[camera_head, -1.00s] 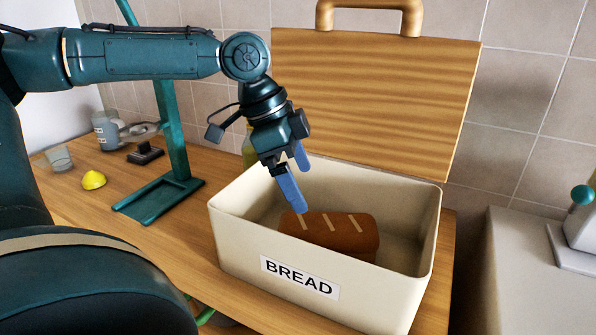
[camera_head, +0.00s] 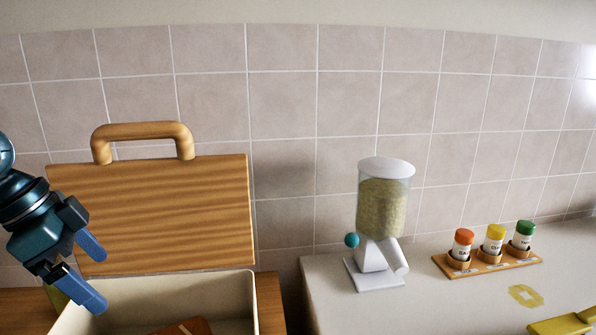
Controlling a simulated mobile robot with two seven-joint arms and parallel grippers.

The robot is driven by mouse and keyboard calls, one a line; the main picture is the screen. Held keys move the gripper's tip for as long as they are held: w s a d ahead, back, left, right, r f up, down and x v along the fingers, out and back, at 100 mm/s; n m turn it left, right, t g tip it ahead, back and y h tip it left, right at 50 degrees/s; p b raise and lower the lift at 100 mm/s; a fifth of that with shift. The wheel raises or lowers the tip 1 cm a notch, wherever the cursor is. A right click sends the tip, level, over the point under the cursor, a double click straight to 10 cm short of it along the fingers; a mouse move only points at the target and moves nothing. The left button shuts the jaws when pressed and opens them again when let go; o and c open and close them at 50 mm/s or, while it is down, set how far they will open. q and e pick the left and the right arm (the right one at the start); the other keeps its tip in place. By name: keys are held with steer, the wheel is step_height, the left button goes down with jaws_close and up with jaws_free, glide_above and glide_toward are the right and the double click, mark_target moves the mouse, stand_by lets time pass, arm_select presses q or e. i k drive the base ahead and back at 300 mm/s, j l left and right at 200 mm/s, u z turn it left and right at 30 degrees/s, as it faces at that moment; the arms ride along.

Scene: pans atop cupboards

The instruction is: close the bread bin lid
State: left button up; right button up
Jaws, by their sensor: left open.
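The bread bin (camera_head: 232,292) is cream and stands at the lower left, cut off by the bottom edge. Its wooden lid (camera_head: 150,212) stands upright and open behind it, with an arched wooden handle (camera_head: 143,131) on top. A corner of the brown loaf (camera_head: 190,328) shows inside. My left gripper (camera_head: 98,275) is open and empty, with its blue fingers above the left part of the bin and in front of the lid in the picture. I cannot tell whether it touches the lid. My right gripper is not in view.
A grey counter (camera_head: 330,300) to the right holds a white dispenser (camera_head: 384,215) with a clear jar. Beyond it stands a wooden rack (camera_head: 490,266) with three spice jars. A tiled wall (camera_head: 300,100) closes off the back. A yellow stain (camera_head: 525,296) marks the counter.

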mark_target(187, 211)
steer(key=k, duration=0.95)
